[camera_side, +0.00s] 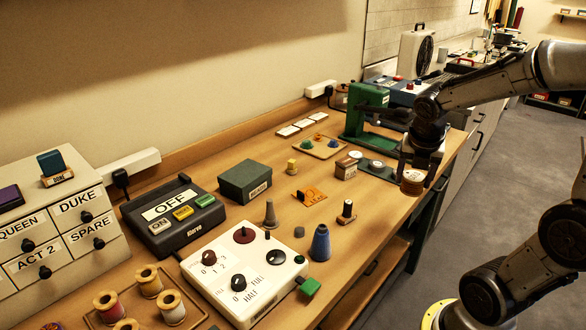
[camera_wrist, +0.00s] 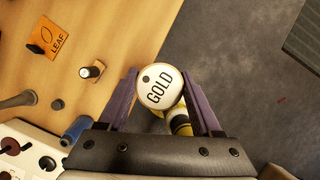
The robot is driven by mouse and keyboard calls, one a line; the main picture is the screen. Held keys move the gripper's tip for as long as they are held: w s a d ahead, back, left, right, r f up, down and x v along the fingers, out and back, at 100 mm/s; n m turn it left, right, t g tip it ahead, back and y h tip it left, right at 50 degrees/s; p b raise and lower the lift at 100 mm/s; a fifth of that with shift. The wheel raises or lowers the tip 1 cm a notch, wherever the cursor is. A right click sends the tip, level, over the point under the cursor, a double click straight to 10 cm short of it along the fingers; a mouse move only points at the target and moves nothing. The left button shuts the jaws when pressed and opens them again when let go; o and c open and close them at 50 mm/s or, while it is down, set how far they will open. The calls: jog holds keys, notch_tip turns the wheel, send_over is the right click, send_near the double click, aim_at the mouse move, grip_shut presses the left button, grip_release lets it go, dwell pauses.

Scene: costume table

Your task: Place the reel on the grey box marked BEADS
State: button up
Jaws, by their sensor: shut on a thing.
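My gripper (camera_side: 417,168) is shut on a reel (camera_side: 412,183) and holds it up near the table's right edge. In the wrist view the reel (camera_wrist: 160,87) sits between the two purple fingers and shows a round white end marked GOLD. The grey box (camera_side: 245,182) is a dark, greenish-grey block with a small pale label on its front, too small to read surely. It stands on the table behind the white dial panel, well left of my gripper. Its top looks bare.
Between the gripper and box are a yellow spool (camera_side: 292,166), an orange LEAF plate (camera_side: 309,195) and a small block with a dark peg (camera_side: 346,212). The green press (camera_side: 366,113) is behind.

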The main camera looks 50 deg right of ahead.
jog(key=w+a+r+n+t, duration=0.1)
jog(key=w+r, duration=0.3)
jog(key=w, duration=0.4)
jog(key=w+a+r+n, duration=0.2)
jog(key=w+r, duration=0.2)
jog(key=w, duration=0.4)
jog(key=w+a+n, duration=0.2)
jog(key=w+a, duration=0.5)
jog(key=w, duration=0.1)
jog(key=t+y, duration=0.1)
send_near(252, 172)
jog(key=shift+w+d+f+n, duration=0.2)
jog(key=shift+d, duration=0.2)
jog(key=shift+w+d+f+n, duration=0.15)
jog(key=shift+d+n, duration=0.05)
jog(key=shift+d, duration=0.2)
jog(key=shift+w+f, duration=0.5)
jog(key=shift+f, duration=0.15)
jog(key=shift+w+f, duration=0.1)
jog(key=shift+f, duration=1.5)
